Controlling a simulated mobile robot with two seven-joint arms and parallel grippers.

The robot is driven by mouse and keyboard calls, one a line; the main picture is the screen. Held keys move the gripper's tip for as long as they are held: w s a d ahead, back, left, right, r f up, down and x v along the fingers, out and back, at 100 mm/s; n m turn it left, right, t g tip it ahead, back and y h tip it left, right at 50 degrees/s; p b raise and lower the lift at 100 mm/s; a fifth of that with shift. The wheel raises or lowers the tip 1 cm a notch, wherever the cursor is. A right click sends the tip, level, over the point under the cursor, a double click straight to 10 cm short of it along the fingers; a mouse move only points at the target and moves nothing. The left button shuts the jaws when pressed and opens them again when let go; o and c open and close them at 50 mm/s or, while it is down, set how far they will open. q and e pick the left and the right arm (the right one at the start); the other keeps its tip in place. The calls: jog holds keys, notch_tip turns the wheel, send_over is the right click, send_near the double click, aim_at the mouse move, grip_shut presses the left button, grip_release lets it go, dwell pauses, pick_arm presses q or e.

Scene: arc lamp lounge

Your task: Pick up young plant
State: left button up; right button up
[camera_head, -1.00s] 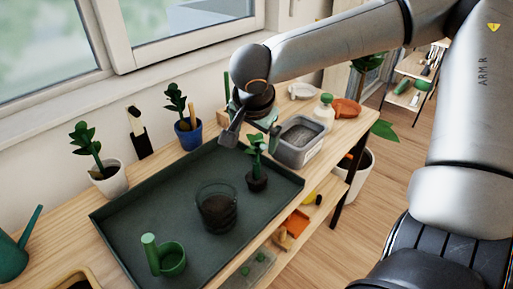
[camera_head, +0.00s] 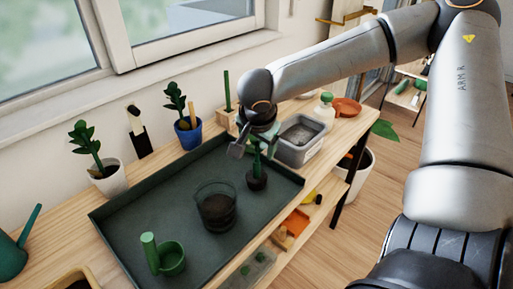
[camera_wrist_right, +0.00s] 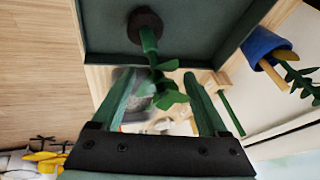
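The young plant (camera_head: 257,181), a green stem with leaves on a dark soil plug, stands upright in the right part of the dark green tray (camera_head: 168,187). My right gripper (camera_head: 254,149) is over its top. In the right wrist view the gripper (camera_wrist_right: 160,80) is open, its two green fingers apart. The young plant's leaves (camera_wrist_right: 168,98) lie between or just in front of the fingers, and its soil plug (camera_wrist_right: 145,25) is beyond the tips. I cannot tell whether a finger touches the leaves. My left gripper is not in view.
A glass pot with soil (camera_head: 216,208) and a green cup with a handle (camera_head: 171,258) stand in the tray. A grey soil bin (camera_head: 299,142) is close to the right gripper. A blue pot (camera_head: 188,134) and white pot (camera_head: 111,181) stand behind the tray.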

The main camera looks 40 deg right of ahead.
grip_shut()
dwell(0.4)
jog(key=shift+r, duration=0.15)
